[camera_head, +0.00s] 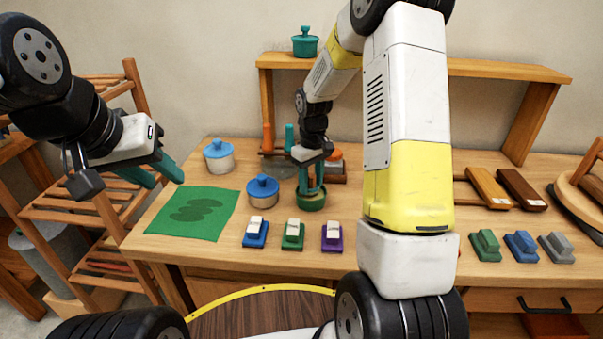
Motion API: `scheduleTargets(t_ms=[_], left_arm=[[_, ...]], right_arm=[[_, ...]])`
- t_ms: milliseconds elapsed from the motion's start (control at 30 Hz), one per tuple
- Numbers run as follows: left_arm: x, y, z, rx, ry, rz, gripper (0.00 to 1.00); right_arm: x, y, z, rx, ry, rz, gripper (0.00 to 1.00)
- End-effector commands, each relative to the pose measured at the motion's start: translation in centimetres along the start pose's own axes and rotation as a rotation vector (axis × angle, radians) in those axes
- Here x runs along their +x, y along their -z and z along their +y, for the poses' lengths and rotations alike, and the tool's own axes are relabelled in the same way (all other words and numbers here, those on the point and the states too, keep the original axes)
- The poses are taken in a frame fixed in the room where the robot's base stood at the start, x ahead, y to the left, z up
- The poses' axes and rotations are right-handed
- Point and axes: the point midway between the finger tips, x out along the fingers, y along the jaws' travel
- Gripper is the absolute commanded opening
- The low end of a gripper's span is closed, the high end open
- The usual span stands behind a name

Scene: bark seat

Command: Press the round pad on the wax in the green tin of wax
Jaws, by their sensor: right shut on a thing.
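The green tin of wax (311,204) stands on the workbench, near the middle. My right gripper (311,188) points down right over it, its teal fingers reaching the tin's mouth. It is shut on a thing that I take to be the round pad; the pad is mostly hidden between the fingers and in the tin. I cannot tell whether it touches the wax, which is also hidden. My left gripper (153,176) is open and empty, in the air at the left, above and beyond the edge of a green cloth.
A green cloth (220,200) with dark patches lies left. A blue-lidded pot (263,191) stands close left of the tin. Blue (257,236), green (293,238) and purple (332,240) blocks with white tops line the front. A raised shelf (480,69) stands behind.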

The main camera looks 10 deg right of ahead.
Motion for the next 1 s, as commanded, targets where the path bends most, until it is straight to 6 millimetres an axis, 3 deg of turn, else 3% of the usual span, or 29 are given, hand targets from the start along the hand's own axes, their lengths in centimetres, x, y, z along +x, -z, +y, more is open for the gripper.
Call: scheduleTargets(t_ms=[600,1000], left_arm=[[0.0,0.0,0.0,0.000,0.000,0.000,0.36],[0.0,0.0,0.0,0.000,0.000,0.000,0.36]], right_arm=[[-5.1,0.1,0.0,0.000,-0.002,0.003,0.09],[-6.0,0.0,0.0,0.000,-0.001,0.001,0.09]])
